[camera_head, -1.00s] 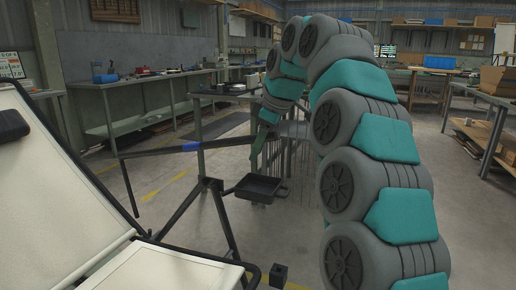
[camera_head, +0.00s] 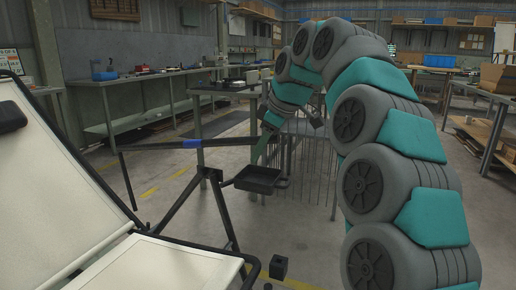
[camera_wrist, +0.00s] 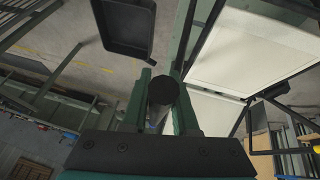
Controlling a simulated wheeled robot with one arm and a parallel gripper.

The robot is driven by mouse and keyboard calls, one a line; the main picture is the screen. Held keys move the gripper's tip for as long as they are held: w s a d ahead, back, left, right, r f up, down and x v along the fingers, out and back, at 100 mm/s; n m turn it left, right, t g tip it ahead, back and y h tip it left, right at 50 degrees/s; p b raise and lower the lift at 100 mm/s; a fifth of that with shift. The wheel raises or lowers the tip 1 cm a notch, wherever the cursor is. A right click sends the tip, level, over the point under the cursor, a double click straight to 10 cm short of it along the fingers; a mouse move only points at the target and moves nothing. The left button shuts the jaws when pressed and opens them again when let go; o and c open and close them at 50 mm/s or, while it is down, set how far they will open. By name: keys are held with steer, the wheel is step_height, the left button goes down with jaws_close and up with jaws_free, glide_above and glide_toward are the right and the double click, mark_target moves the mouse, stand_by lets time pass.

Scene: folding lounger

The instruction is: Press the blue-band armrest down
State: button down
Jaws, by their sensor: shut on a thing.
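The blue-band armrest is a dark bar (camera_head: 155,146) with a blue band (camera_head: 191,143) around its middle. It runs almost level above the lounger's side frame. My gripper (camera_head: 262,150) is at the bar's right end, with its green fingers pointing down and left. In the wrist view, the fingers (camera_wrist: 160,92) are shut on both sides of the dark round end of the bar (camera_wrist: 163,90). The lounger's cream backrest (camera_head: 45,190) rises at left and its cream seat (camera_head: 160,268) lies at the bottom. The contact is small in the head view.
A black tray (camera_head: 259,180) sticks out from the lounger's side frame just below my gripper. A small black block (camera_head: 279,267) is low on the floor side. Workbenches (camera_head: 140,90) line the back wall. Open floor lies beyond the lounger.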

step_height(320, 180, down, 8)
steer(key=y+b, duration=0.1)
steer(key=b, duration=0.4)
steer(key=shift+d+f+t+y, duration=0.2)
steer(key=shift+d+t+y, duration=0.1)
steer(key=shift+s+f, duration=0.1)
steer(key=c, duration=0.7)
jaws_free()
steer(key=shift+r, duration=0.2)
steer(key=shift+r, duration=0.1)
steer(key=v, duration=0.7)
steer(key=shift+s+d+r, duration=0.1)
steer(key=shift+d+r, duration=0.05)
steer(key=shift+d, duration=0.05)
